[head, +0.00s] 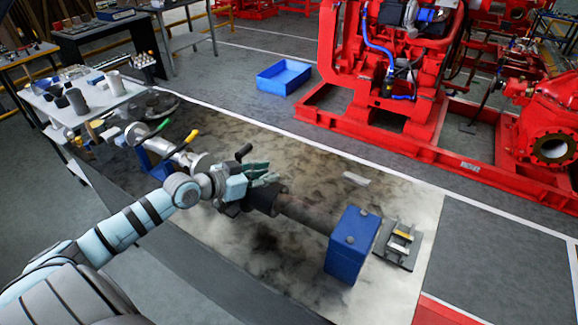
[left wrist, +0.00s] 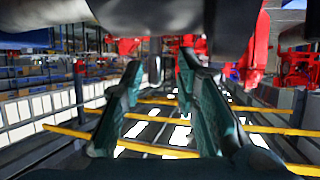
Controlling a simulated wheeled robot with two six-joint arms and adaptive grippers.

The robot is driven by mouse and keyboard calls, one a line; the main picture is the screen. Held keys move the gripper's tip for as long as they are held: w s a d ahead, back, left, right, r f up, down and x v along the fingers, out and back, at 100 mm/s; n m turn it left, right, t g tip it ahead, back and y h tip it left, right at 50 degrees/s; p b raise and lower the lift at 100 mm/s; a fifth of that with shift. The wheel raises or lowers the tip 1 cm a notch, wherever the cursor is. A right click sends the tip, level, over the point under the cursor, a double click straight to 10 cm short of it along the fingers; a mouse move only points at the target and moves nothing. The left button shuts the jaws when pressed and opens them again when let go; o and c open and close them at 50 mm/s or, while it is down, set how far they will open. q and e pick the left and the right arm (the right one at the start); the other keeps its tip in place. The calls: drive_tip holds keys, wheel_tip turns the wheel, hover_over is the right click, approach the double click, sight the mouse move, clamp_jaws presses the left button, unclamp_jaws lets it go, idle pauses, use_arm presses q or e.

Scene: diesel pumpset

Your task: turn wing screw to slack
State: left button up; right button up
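My left gripper (head: 262,173) is over the stained worktable, at the near end of a dark cylindrical shaft assembly (head: 305,213). A blue block (head: 352,243) stands at the other end of the shaft. A short black-knobbed lever (head: 243,152) rises just behind the gripper. In the left wrist view, the two teal fingers (left wrist: 160,68) are spread apart, with no object clearly held between them. I cannot make out a wing screw for certain; it may be hidden by the gripper or too small. My right gripper is not in view.
Valves with a yellow handle (head: 192,136) and a green handle (head: 157,130) stand left of the gripper. A small dark fixture (head: 398,246) sits right of the blue block. A red pumpset (head: 400,110) and an empty blue bin (head: 284,77) are beyond the table.

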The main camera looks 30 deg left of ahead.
use_arm(q)
drive_tip(key=shift+w+d+f, duration=0.25)
drive_tip(key=shift+w+d, duration=0.05)
drive_tip(key=shift+w, duration=0.25)
drive_tip(key=shift+s+r, duration=0.2)
drive_tip(key=shift+s, duration=0.2)
drive_tip(key=shift+s+a, duration=0.1)
drive_tip(key=shift+c, duration=0.8)
clamp_jaws()
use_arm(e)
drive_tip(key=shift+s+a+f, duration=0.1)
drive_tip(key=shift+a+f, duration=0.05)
